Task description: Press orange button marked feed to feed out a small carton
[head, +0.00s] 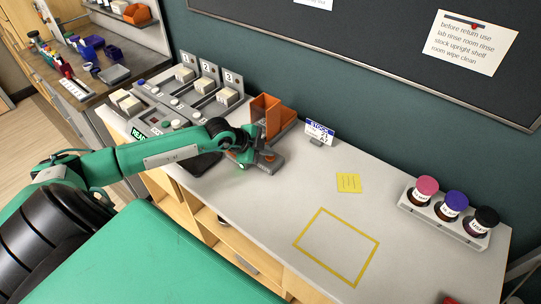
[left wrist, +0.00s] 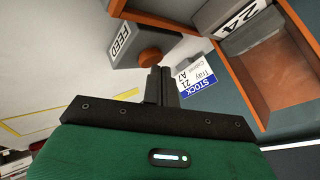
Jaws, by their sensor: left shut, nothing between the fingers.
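The orange button (left wrist: 150,56) sits on a grey box labelled FEED (left wrist: 122,38) in the left wrist view. In the head view the grey feed box (head: 272,166) stands on the white counter, partly covered by my left gripper. My left gripper (head: 248,158) is shut and empty. In the left wrist view its fingertips (left wrist: 158,72) are right by the button and overlap its lower edge; I cannot tell whether they touch it. An orange chute or bin (head: 270,115) stands just behind the feed box. My right gripper is not in view.
A blue-headed STOCK card (head: 319,132) stands right of the bin. A machine with white cartons (head: 205,86) stands at the back left. A yellow note (head: 348,183), a yellow taped square (head: 337,246) and a bottle rack (head: 445,219) are to the right. The counter between is clear.

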